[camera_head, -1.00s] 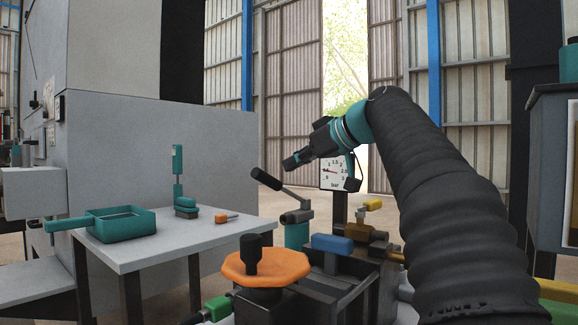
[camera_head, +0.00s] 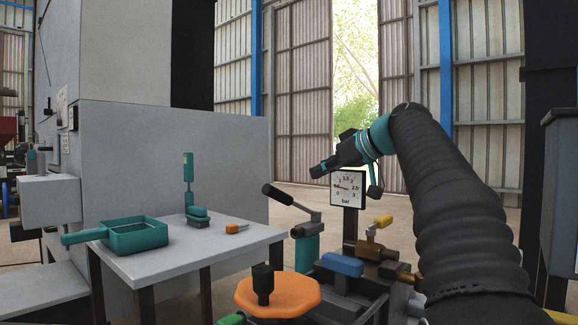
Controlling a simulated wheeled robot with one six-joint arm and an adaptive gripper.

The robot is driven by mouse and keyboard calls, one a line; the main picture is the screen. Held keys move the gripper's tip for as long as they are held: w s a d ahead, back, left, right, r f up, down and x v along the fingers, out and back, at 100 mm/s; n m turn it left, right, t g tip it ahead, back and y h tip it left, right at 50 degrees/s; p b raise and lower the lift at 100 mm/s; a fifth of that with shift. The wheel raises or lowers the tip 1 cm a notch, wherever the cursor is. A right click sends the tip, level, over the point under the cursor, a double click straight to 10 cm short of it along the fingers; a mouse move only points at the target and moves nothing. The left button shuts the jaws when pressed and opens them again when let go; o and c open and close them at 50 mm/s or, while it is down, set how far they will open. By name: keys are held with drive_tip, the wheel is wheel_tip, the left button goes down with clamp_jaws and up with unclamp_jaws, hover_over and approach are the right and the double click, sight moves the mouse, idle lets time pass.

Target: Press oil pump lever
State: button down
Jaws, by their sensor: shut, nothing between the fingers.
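The oil pump (camera_head: 306,250) is a teal cylinder with a grey head. Its lever, with a black grip (camera_head: 277,195), slants up to the left from the head. My gripper (camera_head: 316,172) is shut and empty. It points left and slightly down, and shows above and to the right of the lever grip, apart from it in the picture. A pressure gauge (camera_head: 347,188) marked bar stands behind and below my gripper, with its needle toward the low side.
An orange handwheel (camera_head: 278,297) with a black knob is in front of the pump. A blue block (camera_head: 342,264) and a yellow-handled valve (camera_head: 382,222) are to the right. A grey table (camera_head: 185,258) at left holds a teal tray (camera_head: 137,238) and small tools.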

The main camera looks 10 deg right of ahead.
drive_tip(key=r+m+y+p, duration=0.1)
drive_tip(key=r+g, duration=0.1)
drive_tip(key=r, duration=0.1)
drive_tip(key=r+m+y+p, duration=0.1)
drive_tip(key=shift+w+d+r+m+g+y+p, duration=0.15)
drive_tip(key=shift+d+r+m+g+y+p, duration=0.15)
drive_tip(key=shift+d+r+p, duration=0.05)
drive_tip(key=shift+a, duration=0.1)
hover_over(287, 196)
drive_tip(key=f, duration=0.3)
drive_tip(key=shift+w+d+f, duration=0.3)
drive_tip(key=shift+d+f, duration=0.05)
drive_tip(key=shift+w+a+f, duration=0.15)
drive_tip(key=shift+a+f, duration=0.1)
drive_tip(key=shift+s+a+f, duration=0.1)
drive_tip(key=shift+s+f, duration=0.35)
drive_tip(key=shift+f, duration=0.1)
drive_tip(key=shift+s+a+f+b, duration=0.15)
drive_tip(key=shift+s+f, duration=0.05)
drive_tip(key=shift+f, duration=0.3)
drive_tip(key=shift+s+a+f+b, duration=0.1)
drive_tip(key=shift+s+f+b, duration=0.05)
drive_tip(key=shift+f, duration=0.35)
